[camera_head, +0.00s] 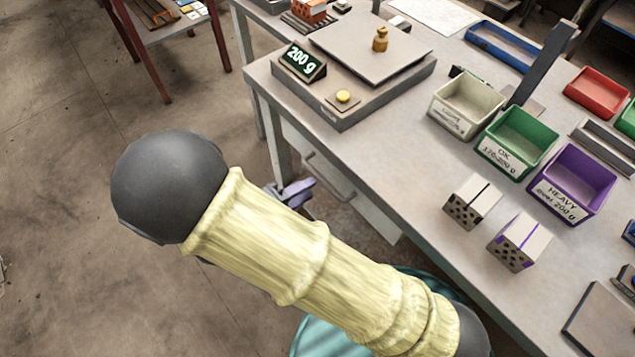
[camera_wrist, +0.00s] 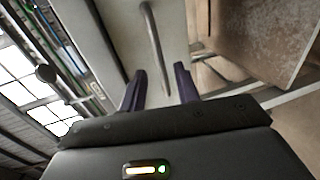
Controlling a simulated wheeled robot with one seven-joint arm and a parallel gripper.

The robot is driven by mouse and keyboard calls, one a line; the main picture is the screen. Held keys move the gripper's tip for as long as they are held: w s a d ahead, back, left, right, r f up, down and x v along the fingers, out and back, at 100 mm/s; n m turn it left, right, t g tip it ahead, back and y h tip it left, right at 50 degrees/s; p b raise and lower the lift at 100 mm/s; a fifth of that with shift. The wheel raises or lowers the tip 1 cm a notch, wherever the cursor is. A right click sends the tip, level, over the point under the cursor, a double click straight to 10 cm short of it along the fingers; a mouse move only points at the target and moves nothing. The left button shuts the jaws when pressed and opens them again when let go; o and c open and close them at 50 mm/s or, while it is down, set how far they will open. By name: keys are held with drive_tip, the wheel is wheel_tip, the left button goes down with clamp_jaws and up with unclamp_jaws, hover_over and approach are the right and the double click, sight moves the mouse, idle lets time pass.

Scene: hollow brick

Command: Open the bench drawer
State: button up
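The bench drawer (camera_head: 362,207) has a pale front under the left edge of the grey workbench, and it looks shut. Its bar handle (camera_head: 328,180) runs along the front. In the wrist view the drawer front (camera_wrist: 117,30) fills the upper middle, and the handle (camera_wrist: 151,35) runs down toward the space between my fingers. My gripper (camera_wrist: 160,72) is open, with a dark purple finger on each side of the handle's line and no contact visible. In the head view my gripper (camera_head: 292,193) is just left of the handle, partly hidden by my arm.
On the bench are a scale (camera_head: 372,85) with a brass weight (camera_head: 380,39), a cream bin (camera_head: 466,108), a green bin (camera_head: 517,143), a purple bin (camera_head: 573,183) and two hollow bricks (camera_head: 471,201). The floor left of the bench is clear up to a red-legged table (camera_head: 155,75).

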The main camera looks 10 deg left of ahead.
sight(321, 182)
drive_tip(key=x, duration=0.4)
drive_tip(key=shift+w+d, duration=0.1)
clamp_jaws()
